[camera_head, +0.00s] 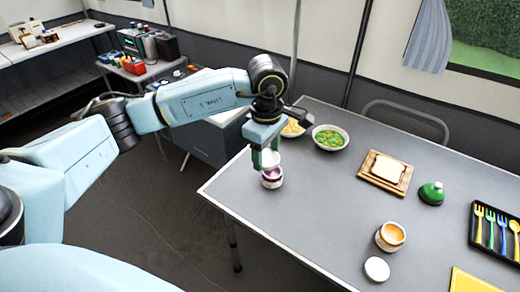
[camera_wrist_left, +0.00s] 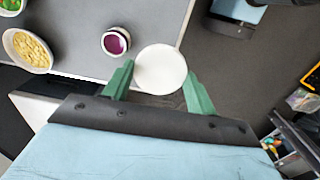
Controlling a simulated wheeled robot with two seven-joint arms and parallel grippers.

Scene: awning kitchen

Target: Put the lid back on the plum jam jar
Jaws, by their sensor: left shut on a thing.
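The plum jam jar (camera_head: 272,180) stands upright and uncovered near the table's left edge, with dark purple jam in its mouth. It also shows in the left wrist view (camera_wrist_left: 116,42). My left gripper (camera_head: 265,160) is shut on a white round lid (camera_wrist_left: 160,70), which lies between its green fingers. In the head view the lid is above the jar, partly hidden by the fingers. In the left wrist view the lid appears to the right of the jar mouth, apart from it. My right gripper does not show.
An open orange jam jar (camera_head: 390,236) stands on the table with another white lid (camera_head: 377,269) beside it. A bowl of green food (camera_head: 330,137) and a bowl of yellow food (camera_head: 293,127) stand behind the plum jar. Bread on a board (camera_head: 386,170) lies further right.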

